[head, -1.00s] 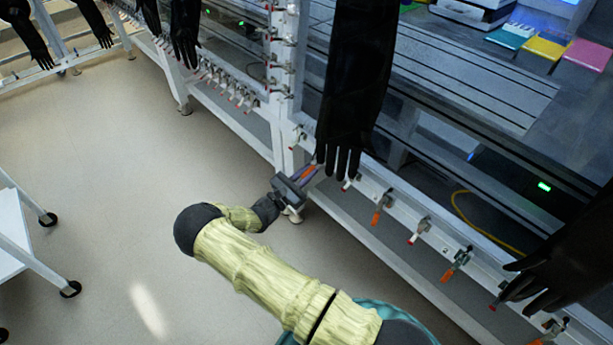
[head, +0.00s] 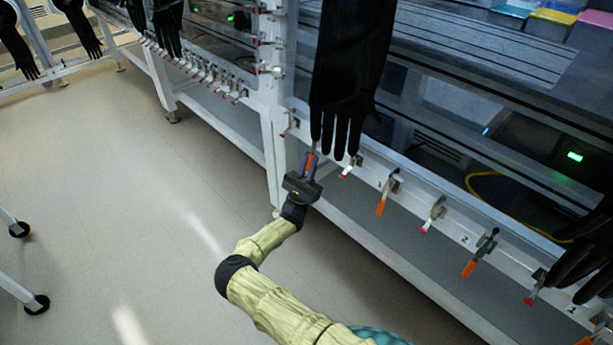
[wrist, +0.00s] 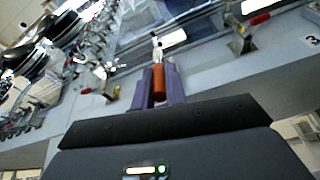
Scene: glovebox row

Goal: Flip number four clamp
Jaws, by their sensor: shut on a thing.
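My gripper (head: 310,160) is shut on the orange handle (wrist: 158,80) of a toggle clamp on the white rail. In the wrist view, the purple fingers (wrist: 158,88) lie on both sides of the handle, and the clamp's metal end (wrist: 157,45) shows beyond them. No number is readable beside this clamp. A label "3" (wrist: 312,41) is on the rail to its right in the wrist view.
More clamps line the rail to the right, including orange-handled ones (head: 381,207) (head: 469,267) and a red-tipped one (head: 430,222). Black gloves (head: 350,70) hang over the rail. A white frame leg (head: 276,150) stands close left of my gripper.

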